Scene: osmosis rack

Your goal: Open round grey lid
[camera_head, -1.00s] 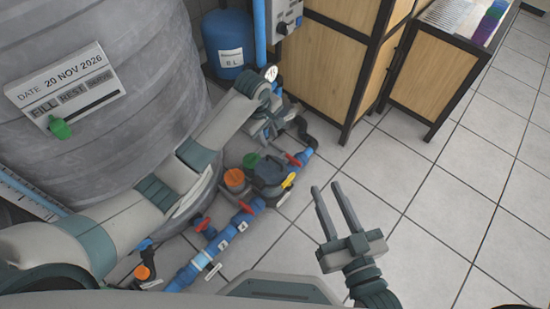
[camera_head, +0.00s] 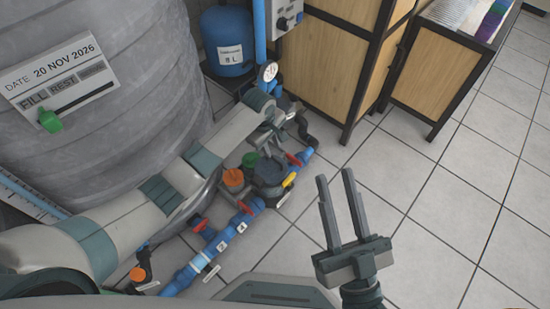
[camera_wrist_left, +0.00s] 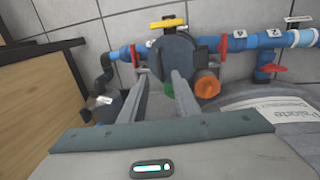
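The round grey lid (camera_head: 270,171) is the dark disc on top of the pump unit among the blue pipes, partly hidden by my left gripper in the head view. It also shows in the left wrist view (camera_wrist_left: 172,57), straight ahead of the fingers. My left gripper (camera_head: 264,151) points down at the lid. In the left wrist view its two fingers (camera_wrist_left: 159,75) are apart, with the tips at the lid's near edge; I cannot tell whether they touch it. My right gripper (camera_head: 335,176) is open and empty above the tiled floor.
An orange cap (camera_head: 233,178) and a green cap (camera_head: 250,159) sit beside the lid. Red valve handles (camera_head: 246,208) line the blue pipe (camera_head: 225,238). A large grey tank (camera_head: 130,110) stands left, a wooden cabinet (camera_head: 330,60) behind. Tiled floor (camera_head: 430,190) is free at right.

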